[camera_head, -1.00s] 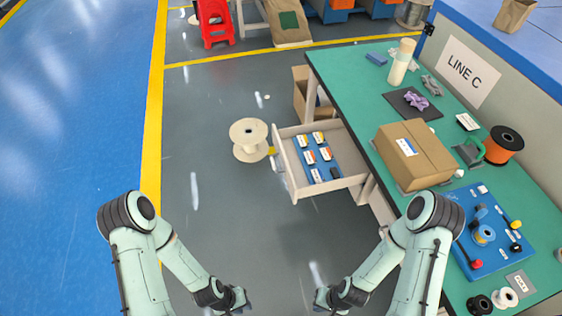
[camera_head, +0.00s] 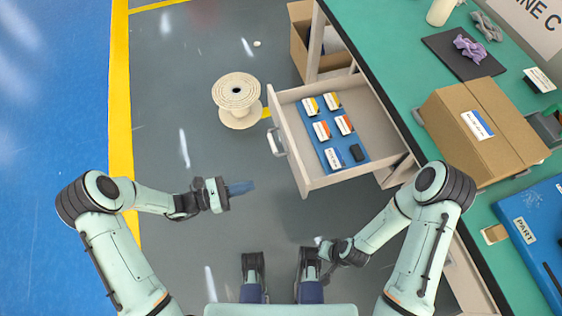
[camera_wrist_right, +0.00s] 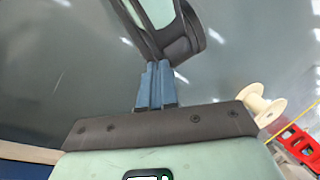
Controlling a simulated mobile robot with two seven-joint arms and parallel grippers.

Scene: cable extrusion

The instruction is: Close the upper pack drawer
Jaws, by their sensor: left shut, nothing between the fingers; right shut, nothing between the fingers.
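The upper pack drawer (camera_head: 330,181) is a pale drawer pulled well out from the left side of the green-topped bench. Its front panel (camera_head: 290,158) faces left and bears a grey handle (camera_head: 275,142). A blue insert with several small labelled packs (camera_head: 321,131) lies in it. My left gripper (camera_head: 241,187) is shut and empty, pointing right over the floor, left of the drawer front and apart from it. My right gripper (camera_head: 322,243) is below the drawer in the head view, apart from it. Its blue fingers are together and empty in the right wrist view (camera_wrist_right: 156,84).
A cream spool (camera_head: 237,98) stands on the floor left of the drawer. An open cardboard box (camera_head: 300,40) is beyond it. The bench (camera_head: 400,60) carries a closed carton (camera_head: 480,125) and a blue board (camera_head: 535,220).

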